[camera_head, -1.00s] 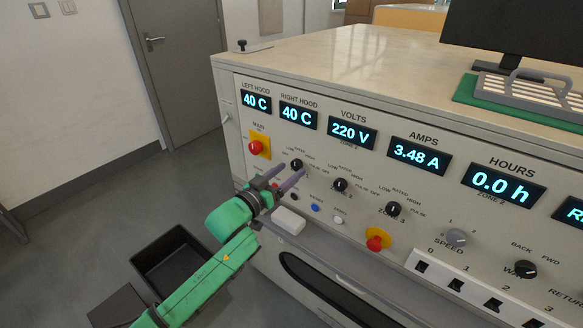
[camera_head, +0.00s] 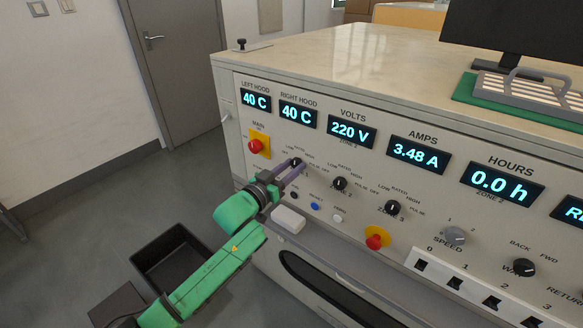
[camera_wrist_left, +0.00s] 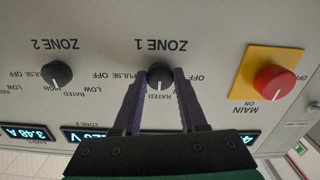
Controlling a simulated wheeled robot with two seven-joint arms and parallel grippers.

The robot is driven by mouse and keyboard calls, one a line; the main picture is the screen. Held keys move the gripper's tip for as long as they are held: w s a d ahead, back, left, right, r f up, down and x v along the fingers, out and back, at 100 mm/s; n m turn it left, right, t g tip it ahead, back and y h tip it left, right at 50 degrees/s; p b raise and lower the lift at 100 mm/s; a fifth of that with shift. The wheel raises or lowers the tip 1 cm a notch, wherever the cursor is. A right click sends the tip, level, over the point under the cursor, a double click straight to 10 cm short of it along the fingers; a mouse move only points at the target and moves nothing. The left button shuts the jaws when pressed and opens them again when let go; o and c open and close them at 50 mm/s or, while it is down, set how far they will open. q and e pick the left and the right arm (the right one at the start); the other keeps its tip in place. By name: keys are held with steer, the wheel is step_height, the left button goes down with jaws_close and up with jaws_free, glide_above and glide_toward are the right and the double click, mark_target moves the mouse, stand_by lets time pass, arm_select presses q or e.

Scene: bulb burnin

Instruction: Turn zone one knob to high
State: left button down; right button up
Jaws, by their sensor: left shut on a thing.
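The zone one knob (camera_wrist_left: 160,75) is black with a white mark, below its ZONE 1 label in the upside-down left wrist view. Its mark points toward RATED. In the head view the knob (camera_head: 296,162) shows at the left of the knob row, partly covered by my fingers. My left gripper (camera_wrist_left: 160,77) has its two purple fingers on either side of the knob and is shut on it; the gripper (camera_head: 297,165) reaches the panel from the lower left. My right gripper is not in view.
The zone two knob (camera_head: 340,184) and zone three knob (camera_head: 393,208) sit to the right. A red main switch (camera_head: 256,146) on a yellow plate is close on the left. A red emergency button (camera_head: 377,239) and a white box (camera_head: 288,219) are below.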

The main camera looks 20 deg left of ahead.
arm_select(q)
steer(key=m, duration=0.3)
steer(key=shift+m, duration=2)
steer(key=shift+c, duration=2.2)
jaws_free()
steer(key=v, duration=1.4)
steer(key=shift+s+b, duration=0.3)
steer(key=shift+b, duration=0.15)
